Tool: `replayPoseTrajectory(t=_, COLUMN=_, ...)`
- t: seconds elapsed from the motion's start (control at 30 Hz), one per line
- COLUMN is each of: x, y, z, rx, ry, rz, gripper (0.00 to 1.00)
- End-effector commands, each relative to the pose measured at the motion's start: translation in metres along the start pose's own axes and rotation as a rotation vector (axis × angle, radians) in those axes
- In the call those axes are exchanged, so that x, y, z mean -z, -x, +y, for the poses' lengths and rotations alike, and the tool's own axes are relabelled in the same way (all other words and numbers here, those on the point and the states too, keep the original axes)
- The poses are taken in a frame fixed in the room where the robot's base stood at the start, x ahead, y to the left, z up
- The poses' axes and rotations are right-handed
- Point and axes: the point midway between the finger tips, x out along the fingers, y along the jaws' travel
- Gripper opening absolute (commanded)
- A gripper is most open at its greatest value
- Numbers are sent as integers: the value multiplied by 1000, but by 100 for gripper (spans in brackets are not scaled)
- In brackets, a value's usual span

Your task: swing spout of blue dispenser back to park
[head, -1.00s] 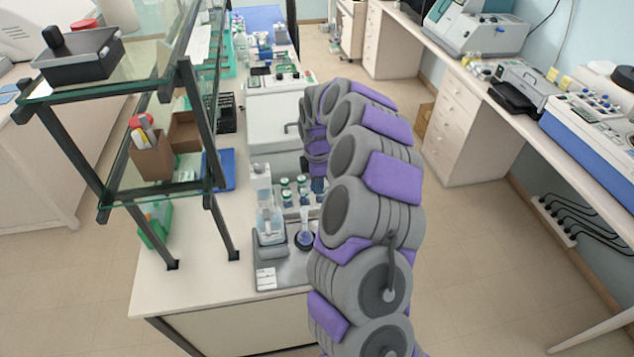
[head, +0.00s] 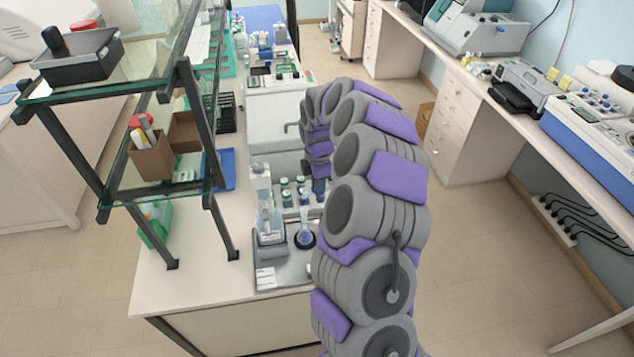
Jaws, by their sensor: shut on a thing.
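My arm rises through the middle of the head view, and its far part bends down over the bench near the tray. My gripper cannot be made out; the arm's own links hide that area. A small dark blue item (head: 319,187) shows beside the far arm links. I cannot tell whether it is part of the blue dispenser, and no spout can be made out. A clear bottle with pale blue liquid (head: 266,217) stands upright on a grey base, and a small flask with blue liquid (head: 304,238) stands to its right.
A glass-shelved rack (head: 213,215) rises at left, close to the bottle. A white box-like device (head: 270,130) stands behind. The bench's front left corner (head: 165,290) is clear.

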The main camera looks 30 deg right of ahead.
Motion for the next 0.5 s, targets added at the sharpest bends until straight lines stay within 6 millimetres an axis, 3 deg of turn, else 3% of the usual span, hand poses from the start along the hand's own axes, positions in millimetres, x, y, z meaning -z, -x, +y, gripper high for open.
replayPoseTrajectory(t=0.5, x=-4, y=0, z=-21, rx=1, ry=327, rz=0, gripper=0)
